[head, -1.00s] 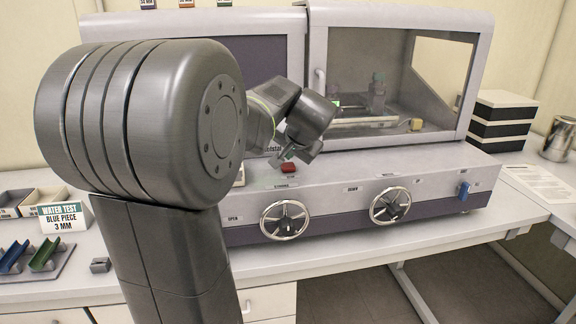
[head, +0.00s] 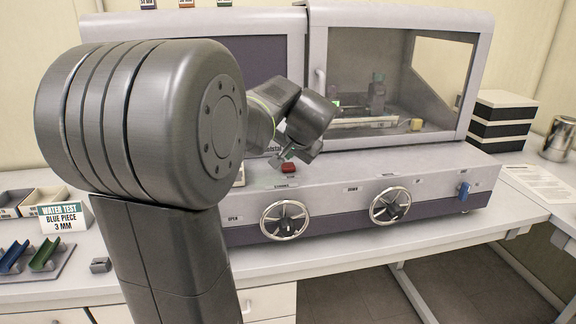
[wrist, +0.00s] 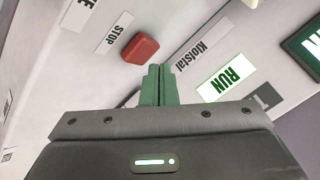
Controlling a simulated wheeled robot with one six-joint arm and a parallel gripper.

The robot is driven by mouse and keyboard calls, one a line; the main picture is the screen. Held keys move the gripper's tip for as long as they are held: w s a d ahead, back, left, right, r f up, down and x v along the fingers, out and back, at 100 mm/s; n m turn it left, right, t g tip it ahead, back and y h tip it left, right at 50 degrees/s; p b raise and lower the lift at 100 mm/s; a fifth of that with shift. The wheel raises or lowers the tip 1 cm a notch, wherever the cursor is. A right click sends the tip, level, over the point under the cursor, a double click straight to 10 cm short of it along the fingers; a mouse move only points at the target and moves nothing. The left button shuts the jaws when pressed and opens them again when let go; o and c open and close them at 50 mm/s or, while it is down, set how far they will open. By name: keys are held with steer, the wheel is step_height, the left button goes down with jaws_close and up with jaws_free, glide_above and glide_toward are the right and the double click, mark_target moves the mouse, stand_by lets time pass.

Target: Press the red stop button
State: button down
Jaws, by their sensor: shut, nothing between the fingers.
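The red stop button (head: 288,168) sits on the top ledge of the grey machine, left of its glass chamber. In the wrist view the red button (wrist: 141,48) is beside a label reading STOP, just beyond and slightly left of the fingertips. My gripper (wrist: 158,68) is shut, with its green fingers together and nothing between them. In the head view my gripper (head: 279,161) hangs just left of the button. The gap between fingertips and button looks small; I cannot tell the exact height.
Two handwheels (head: 285,219) (head: 390,206) and a blue switch (head: 463,191) are on the machine's front. A sign (head: 62,217) and coloured pieces stand at left. Black and white boxes (head: 502,121) stand at right.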

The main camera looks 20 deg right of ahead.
mark_target(289, 167)
steer(key=shift+f, duration=0.15)
steer(key=shift+f+b, duration=0.3)
steer(key=shift+b, duration=0.05)
steer(key=shift+f+b, duration=0.4)
steer(key=shift+f, duration=0.15)
stand_by(0.7)
steer(key=shift+r, duration=0.1)
steer(key=shift+r+p, duration=0.75)
steer(key=shift+r, duration=0.1)
step_height(289, 167, up, 5)
steer(key=p, duration=0.4)
steer(key=shift+r, duration=0.1)
stand_by(0.8)
